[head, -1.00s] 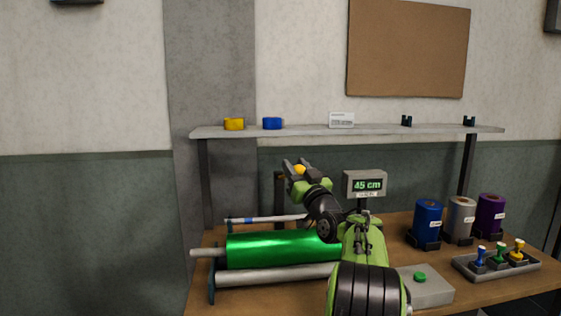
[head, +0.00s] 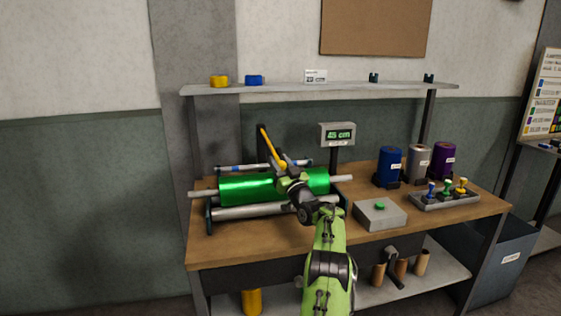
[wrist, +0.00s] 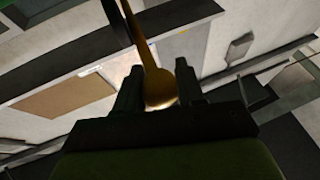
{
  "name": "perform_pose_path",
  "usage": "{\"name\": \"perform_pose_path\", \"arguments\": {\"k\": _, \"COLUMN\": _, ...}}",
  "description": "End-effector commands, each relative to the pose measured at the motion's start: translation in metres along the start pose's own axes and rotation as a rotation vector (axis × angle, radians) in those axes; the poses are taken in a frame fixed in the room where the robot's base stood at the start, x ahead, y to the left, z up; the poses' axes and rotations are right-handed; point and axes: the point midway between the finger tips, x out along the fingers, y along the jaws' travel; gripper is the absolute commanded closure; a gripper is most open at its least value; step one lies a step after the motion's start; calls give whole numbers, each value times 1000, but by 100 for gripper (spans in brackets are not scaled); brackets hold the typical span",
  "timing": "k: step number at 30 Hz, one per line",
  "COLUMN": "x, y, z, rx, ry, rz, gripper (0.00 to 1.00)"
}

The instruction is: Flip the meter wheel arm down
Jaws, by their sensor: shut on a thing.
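The meter wheel arm is a yellow lever (head: 271,145) in the head view. It slopes from a dark upright post (head: 262,148) down to the right, toward the green foil roll (head: 247,188). My gripper (head: 285,170) is shut on its lower, rounded end, just above the roll. In the wrist view the lever's yellow knob (wrist: 160,88) sits between my two dark fingers (wrist: 158,85). I cannot tell whether the lever's end touches the foil. The meter display (head: 338,134) behind reads 45 cm.
A grey box with a green button (head: 380,214) stands right of the roll. Blue, grey and purple rolls (head: 419,163) and a tray of stamps (head: 445,199) are farther right. A shelf (head: 320,90) runs above the bench (head: 240,255).

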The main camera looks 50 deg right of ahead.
Motion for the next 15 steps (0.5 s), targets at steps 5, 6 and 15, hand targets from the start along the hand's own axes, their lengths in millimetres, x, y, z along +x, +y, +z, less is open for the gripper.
{"name": "perform_pose_path", "arguments": {"k": 5, "x": 0, "y": -3, "z": 6, "rx": 14, "ry": -11, "rz": -9, "gripper": 100}}
{"name": "perform_pose_path", "arguments": {"k": 6, "x": 0, "y": -3, "z": 6, "rx": 14, "ry": -12, "rz": -9, "gripper": 100}}
{"name": "perform_pose_path", "arguments": {"k": 15, "x": 0, "y": -3, "z": 5, "rx": 11, "ry": -10, "rz": -6, "gripper": 38}}
